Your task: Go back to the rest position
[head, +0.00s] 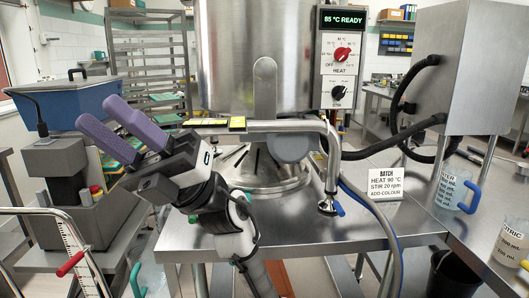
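My gripper (101,113) is in the left half of the head view, raised in front of the steel table. Its two purple fingers point up and to the left. They stand apart with a gap between them, and I see nothing held there. My arm comes up from the bottom of the view. The large steel kettle (225,60) stands behind and to the right of the gripper, apart from the fingers. Its control panel (341,68) reads 85 °C READY and has a red heat knob and a black stir knob.
The steel table (375,235) carries a pipe with a blue-handled outlet (329,207) and a batch card (393,182). Measuring jugs (458,188) stand at the right. A grey machine with a blue hopper (75,105) is at left, near my fingers. A rack (150,60) stands behind.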

